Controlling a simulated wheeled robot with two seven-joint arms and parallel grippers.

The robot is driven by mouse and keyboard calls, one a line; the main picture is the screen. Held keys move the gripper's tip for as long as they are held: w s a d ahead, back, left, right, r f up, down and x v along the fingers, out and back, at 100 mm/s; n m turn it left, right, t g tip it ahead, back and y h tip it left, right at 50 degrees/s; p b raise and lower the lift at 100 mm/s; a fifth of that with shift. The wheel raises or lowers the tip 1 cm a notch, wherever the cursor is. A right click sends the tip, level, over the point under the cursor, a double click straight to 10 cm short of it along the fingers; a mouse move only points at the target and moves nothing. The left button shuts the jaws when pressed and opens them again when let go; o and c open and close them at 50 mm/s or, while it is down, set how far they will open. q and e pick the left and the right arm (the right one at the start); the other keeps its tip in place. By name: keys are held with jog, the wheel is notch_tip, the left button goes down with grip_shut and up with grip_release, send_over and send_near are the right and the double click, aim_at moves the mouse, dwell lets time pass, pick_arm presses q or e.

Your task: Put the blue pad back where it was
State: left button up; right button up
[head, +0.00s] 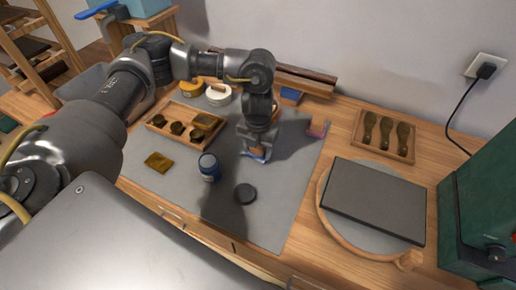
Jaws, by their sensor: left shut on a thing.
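My left gripper (257,148) reaches down over the grey mat (275,218) and is shut on a small block with a blue underside, seemingly the blue pad (255,157). The fingers hide most of the pad. I cannot tell whether it touches the mat or is just above it. A blue block (290,95) stands at the back by the wall, behind my left gripper. A small pink and purple block (317,128) is at the mat's right edge. My right gripper does not show.
A wooden tray (156,123) is at left. A dark slab (375,200) and a tray of brown tools (386,153) are at right. The mat's front right is clear.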

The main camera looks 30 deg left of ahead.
pick_arm(q)
jog(key=shift+f, duration=0.15)
jog(key=o, duration=0.9)
jog(key=shift+c, duration=0.2)
jog(key=shift+o, duration=0.5)
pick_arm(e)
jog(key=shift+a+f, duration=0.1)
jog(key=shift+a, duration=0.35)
pick_arm(q)
jog(key=shift+r, duration=0.35)
notch_tip(320, 180, up, 12)
jog(key=shift+f, duration=0.15)
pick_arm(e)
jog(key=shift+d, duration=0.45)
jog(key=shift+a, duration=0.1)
